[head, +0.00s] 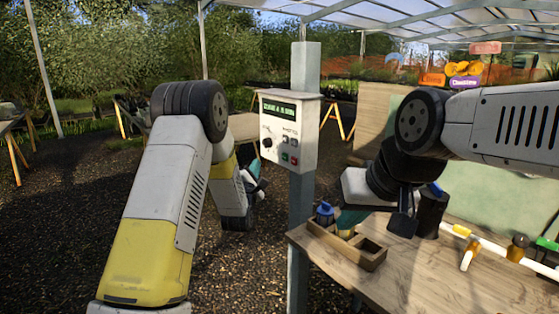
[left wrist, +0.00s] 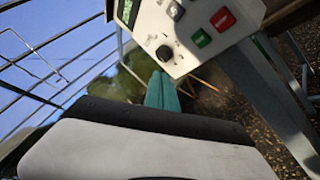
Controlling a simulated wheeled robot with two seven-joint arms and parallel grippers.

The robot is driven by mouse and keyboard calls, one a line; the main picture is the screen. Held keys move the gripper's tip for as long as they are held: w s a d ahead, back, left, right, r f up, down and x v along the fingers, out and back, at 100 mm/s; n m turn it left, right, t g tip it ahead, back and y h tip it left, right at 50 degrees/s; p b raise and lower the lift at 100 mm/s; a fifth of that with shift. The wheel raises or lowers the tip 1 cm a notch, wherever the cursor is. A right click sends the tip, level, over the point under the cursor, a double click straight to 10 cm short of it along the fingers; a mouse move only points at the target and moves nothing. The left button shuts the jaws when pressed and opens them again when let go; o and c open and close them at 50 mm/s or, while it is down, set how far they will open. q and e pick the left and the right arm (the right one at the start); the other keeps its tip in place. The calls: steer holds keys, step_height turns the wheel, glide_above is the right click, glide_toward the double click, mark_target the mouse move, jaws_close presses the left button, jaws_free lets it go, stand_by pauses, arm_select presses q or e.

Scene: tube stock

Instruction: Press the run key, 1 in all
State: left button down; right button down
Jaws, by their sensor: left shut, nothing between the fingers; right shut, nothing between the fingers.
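A white control box (head: 289,130) is fixed to a grey post. It has a lit green display (head: 279,109), a black knob (head: 267,142), small grey keys, a green key (head: 285,156) and a red key (head: 294,161). The key labels are too small to read. In the left wrist view the green key (left wrist: 201,39) and red key (left wrist: 223,19) show at the top. My left gripper (head: 256,179) is shut and empty, below and left of the box; its teal fingertips (left wrist: 161,78) appear apart from the keys.
The wooden tray (head: 372,262) with compartments sits at the left end of the wooden bench (head: 430,285). A blue-topped item (head: 325,211) stands in it. White tubes and fittings (head: 467,258) lie to the right. The grey post (head: 301,215) stands beside the bench.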

mark_target(282, 153)
arm_select(q)
steer(key=shift+s+d+f+n, duration=0.1)
steer(key=shift+s+f+n, duration=0.05)
steer(key=shift+f+n, duration=0.15)
steer(key=w+d, duration=0.5)
steer(key=d, duration=0.2)
stand_by(0.5)
steer(key=shift+w+d, duration=0.1)
steer(key=shift+w, duration=0.05)
stand_by(1.8)
steer(key=shift+w+d, duration=0.2)
steer(key=shift+d, duration=0.1)
steer(key=shift+w+d, duration=0.2)
steer(key=shift+d, duration=0.1)
stand_by(0.9)
steer(key=shift+a, duration=0.15)
steer(key=shift+s+a+r, duration=0.1)
steer(key=shift+s+a, duration=0.35)
